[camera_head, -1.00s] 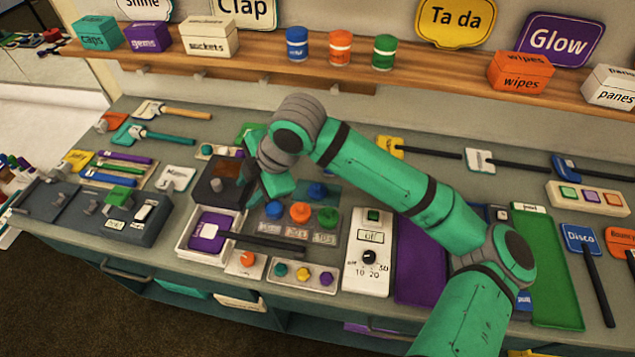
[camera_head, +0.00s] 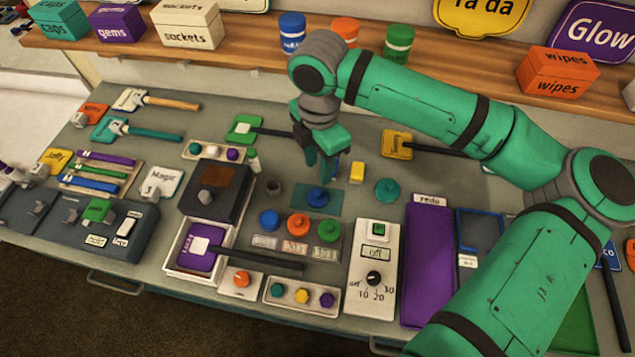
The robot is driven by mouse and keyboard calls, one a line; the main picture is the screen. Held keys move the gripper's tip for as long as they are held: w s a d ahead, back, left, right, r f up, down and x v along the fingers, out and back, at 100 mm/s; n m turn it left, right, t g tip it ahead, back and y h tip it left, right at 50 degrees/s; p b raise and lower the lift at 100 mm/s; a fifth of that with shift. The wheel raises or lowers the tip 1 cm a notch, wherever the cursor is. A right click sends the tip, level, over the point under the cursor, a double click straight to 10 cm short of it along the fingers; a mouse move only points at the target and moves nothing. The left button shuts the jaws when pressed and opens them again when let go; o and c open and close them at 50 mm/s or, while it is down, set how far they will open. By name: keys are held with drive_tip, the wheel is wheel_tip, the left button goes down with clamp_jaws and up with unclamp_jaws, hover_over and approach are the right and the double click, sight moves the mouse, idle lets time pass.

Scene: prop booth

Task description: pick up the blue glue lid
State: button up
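A blue knobbed lid (camera_head: 317,197) sits on a flat teal mat (camera_head: 334,206) near the middle of the bench. Another blue lid (camera_head: 269,219) stands at the left end of a row with an orange lid (camera_head: 298,224) and a green lid (camera_head: 328,230), with small label cards in front. The lettering is too small to tell which blue lid is the glue one. My gripper (camera_head: 320,171) points down just above and behind the blue lid on the mat. Its fingers look apart, with nothing visible between them.
A teal lid (camera_head: 387,190) and a small yellow block (camera_head: 357,172) are right of the mat. A dark box (camera_head: 215,192) stands at left, and a white timer panel (camera_head: 373,270) in front. A shelf (camera_head: 262,55) with jars and boxes runs behind.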

hover_over(318, 193)
wheel_tip(318, 193, down, 6)
drive_tip(key=shift+w+r, duration=0.1)
drive_tip(key=shift+r, duration=0.15)
drive_tip(key=shift+f, duration=2.55)
clamp_jaws()
